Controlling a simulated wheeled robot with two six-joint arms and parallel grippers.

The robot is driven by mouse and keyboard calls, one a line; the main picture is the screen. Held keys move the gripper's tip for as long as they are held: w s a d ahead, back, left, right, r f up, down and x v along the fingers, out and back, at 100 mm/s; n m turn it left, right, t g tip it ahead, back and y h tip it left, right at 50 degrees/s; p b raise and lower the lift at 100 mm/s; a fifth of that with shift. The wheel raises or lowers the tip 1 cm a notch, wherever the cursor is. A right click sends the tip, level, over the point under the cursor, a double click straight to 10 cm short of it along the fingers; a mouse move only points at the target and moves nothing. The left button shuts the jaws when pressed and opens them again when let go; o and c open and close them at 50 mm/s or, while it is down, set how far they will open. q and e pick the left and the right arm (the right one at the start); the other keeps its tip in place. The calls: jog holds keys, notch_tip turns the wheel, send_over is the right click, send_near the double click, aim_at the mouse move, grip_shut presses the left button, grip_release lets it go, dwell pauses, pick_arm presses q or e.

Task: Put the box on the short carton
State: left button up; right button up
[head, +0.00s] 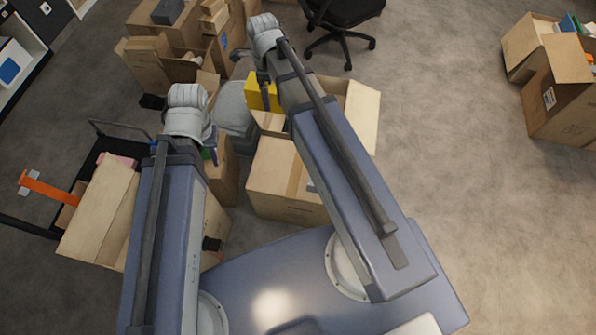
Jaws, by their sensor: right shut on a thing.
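The box appears to be the yellow one (254,91). My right gripper (265,90) is shut on it and holds it over the far side of an open carton (275,180). Part of the box is hidden by my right arm. This open carton stands on the floor in front of my base with its flaps spread; I cannot tell for sure whether it is the short carton. My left gripper (211,146) is beside a narrower carton (223,175) left of the open one; its fingers are mostly hidden, so its opening is unclear.
A cart (88,162) with a carton (98,212) and an orange handle (48,188) is at the left. Several cartons (150,70) are piled at the back left. An office chair (340,20) is behind. Open cartons (562,95) stand at the far right. The right floor is clear.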

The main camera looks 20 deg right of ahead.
jog(key=f+b, duration=1.9)
jog(key=f, duration=0.1)
jog(key=f+b, duration=2)
jog(key=f, duration=0.1)
jog(key=shift+w+d+f, duration=0.1)
jog(key=shift+w+d, duration=0.1)
jog(key=shift+f+b, duration=0.45)
jog(key=shift+b, duration=0.05)
notch_tip(320, 180, up, 7)
jog(key=p, duration=0.7)
jog(key=b, duration=0.7)
send_over(280, 170)
notch_tip(280, 170, down, 7)
jog(key=shift+f, duration=0.1)
notch_tip(280, 170, down, 4)
jog(key=b, duration=0.4)
jog(key=shift+r, duration=0.2)
